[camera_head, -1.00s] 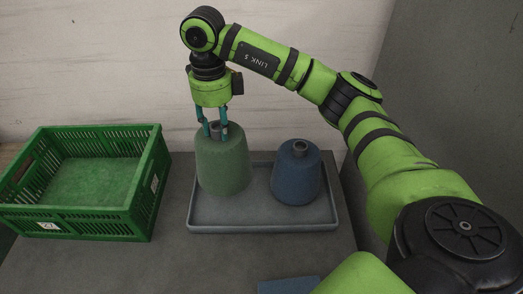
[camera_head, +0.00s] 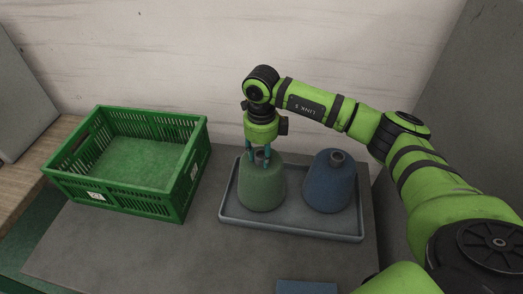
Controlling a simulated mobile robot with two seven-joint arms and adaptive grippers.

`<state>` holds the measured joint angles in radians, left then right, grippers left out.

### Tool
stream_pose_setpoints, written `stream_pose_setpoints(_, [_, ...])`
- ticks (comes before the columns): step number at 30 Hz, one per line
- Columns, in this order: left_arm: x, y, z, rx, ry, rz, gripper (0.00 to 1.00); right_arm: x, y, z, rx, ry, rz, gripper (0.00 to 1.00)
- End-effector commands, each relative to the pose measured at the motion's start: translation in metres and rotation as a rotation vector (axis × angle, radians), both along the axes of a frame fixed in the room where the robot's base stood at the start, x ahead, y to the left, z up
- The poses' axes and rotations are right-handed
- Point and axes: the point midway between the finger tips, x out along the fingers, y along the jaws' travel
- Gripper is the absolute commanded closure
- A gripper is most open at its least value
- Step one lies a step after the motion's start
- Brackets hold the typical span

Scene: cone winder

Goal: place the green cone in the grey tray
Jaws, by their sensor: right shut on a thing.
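The green cone (camera_head: 262,188) is upright in the left part of the grey tray (camera_head: 290,229), and its base looks to be on or very near the tray floor. My right gripper (camera_head: 259,157) points down over the cone's top and is shut on its narrow neck. A blue cone (camera_head: 329,182) stands upright in the right part of the same tray, beside the green one with a small gap. My left gripper is not in view.
An empty green slotted crate (camera_head: 135,160) stands on the grey table (camera_head: 150,245) to the left of the tray. A flat blue thing (camera_head: 306,287) lies at the front edge. A pale wall closes the back and a grey panel the right side.

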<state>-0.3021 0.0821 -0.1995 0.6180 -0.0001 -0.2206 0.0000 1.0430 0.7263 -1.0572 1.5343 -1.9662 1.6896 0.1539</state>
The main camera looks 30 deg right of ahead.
Motion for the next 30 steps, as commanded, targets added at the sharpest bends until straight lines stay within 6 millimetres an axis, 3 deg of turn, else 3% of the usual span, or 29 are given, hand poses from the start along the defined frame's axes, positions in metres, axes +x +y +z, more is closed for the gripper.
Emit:
stream_pose_setpoints(8, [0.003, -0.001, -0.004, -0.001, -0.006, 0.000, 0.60, 0.001, 0.000, -0.001, 0.002, -0.005, 0.000, 1.00])
stream_pose_setpoints(9, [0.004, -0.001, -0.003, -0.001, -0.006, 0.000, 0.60, 0.000, 0.000, -0.002, 0.000, 0.000, 0.000, 0.51])
stream_pose_setpoints(10, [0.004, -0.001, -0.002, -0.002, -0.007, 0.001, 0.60, 0.000, 0.000, -0.002, 0.000, 0.000, 0.000, 0.39])
stream_pose_setpoints(23, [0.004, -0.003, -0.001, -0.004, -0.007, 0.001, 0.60, 0.001, 0.000, 0.003, 0.000, -0.001, 0.000, 0.39])
stream_pose_setpoints(30, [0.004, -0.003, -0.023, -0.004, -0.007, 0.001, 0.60, 0.002, 0.000, 0.043, 0.000, -0.007, 0.001, 0.39])
